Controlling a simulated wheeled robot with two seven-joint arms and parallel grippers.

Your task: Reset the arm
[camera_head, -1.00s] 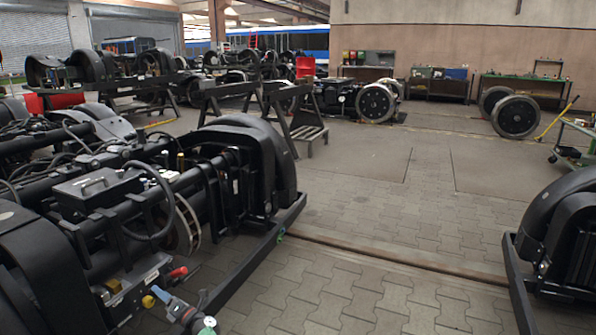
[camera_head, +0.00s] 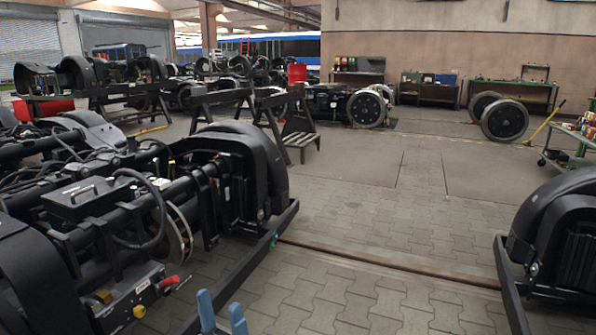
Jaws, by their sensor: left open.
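My left gripper (camera_head: 221,308) shows at the bottom edge, with two blue fingers pointing up and a gap between them. It is open and nothing shows between the fingers. The rest of its arm is below the picture. A black tram bogie (camera_head: 130,215) fills the left side. Its grey box with a red knob (camera_head: 170,281) and a yellow knob (camera_head: 139,311) is to the left of the gripper, apart from it in the picture. My right gripper is not in view.
A second black bogie (camera_head: 561,235) stands at the right edge. Paved floor (camera_head: 380,240) lies open between the bogies, crossed by a rail groove (camera_head: 390,264). Black trestles (camera_head: 285,122), wheelsets (camera_head: 505,121) and workbenches (camera_head: 430,90) stand farther back.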

